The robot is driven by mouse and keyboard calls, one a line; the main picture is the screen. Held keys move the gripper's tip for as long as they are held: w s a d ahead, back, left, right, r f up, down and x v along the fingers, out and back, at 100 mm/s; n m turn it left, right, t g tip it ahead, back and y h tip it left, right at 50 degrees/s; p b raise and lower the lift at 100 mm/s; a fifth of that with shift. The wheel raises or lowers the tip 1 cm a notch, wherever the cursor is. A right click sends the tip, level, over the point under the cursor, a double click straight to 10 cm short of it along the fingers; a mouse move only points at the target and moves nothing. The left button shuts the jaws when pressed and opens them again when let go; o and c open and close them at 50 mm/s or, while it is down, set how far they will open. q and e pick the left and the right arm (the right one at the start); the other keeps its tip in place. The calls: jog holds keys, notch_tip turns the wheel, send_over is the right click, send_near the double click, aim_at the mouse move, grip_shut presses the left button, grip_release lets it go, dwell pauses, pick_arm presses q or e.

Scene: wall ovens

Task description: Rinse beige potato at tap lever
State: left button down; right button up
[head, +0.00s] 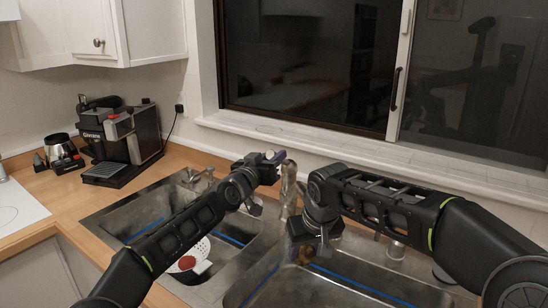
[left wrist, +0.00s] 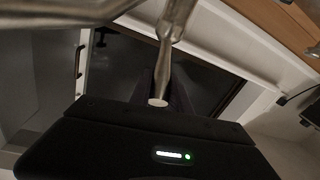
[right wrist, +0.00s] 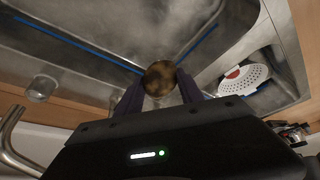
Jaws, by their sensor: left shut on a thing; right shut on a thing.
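The metal tap (head: 289,190) stands between the two sink basins. My left gripper (head: 272,157) is at the top of the tap. In the left wrist view, it is shut on the tap lever (left wrist: 158,98), a slim metal rod whose end shows between the fingers. The potato (right wrist: 159,78), brownish with dark patches, sits between the fingertips of my right gripper (right wrist: 157,92), which is shut on it. In the head view the potato (head: 305,255) hangs below my right gripper, over the right basin and partly in shade. I cannot make out any water stream.
A white colander (head: 200,250) with a red thing (head: 187,263) sits in the left basin (head: 150,215). The right basin (head: 345,290) has a blue line along its wall. A coffee machine (head: 130,140) stands at the back left. A window sill (head: 370,155) runs behind the sink.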

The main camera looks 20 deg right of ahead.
pick_arm(q)
jog(key=shift+w, duration=0.15)
dwell(0.4)
jog(key=shift+w+d+r+g+y, duration=0.15)
jog(key=shift+d+r+g+y, duration=0.1)
jog(key=shift+r+g+y, duration=0.2)
jog(key=c, duration=1.2)
grip_release()
jog(key=shift+r, duration=0.1)
jog(key=shift+s+a+r, duration=0.15)
jog(key=shift+s+a, duration=0.25)
jog(key=f+v, duration=0.1)
jog(key=v, duration=0.9)
jog(key=shift+s+a+r, duration=0.25)
jog(key=shift+s+r, duration=0.1)
jog(key=shift+r, duration=0.05)
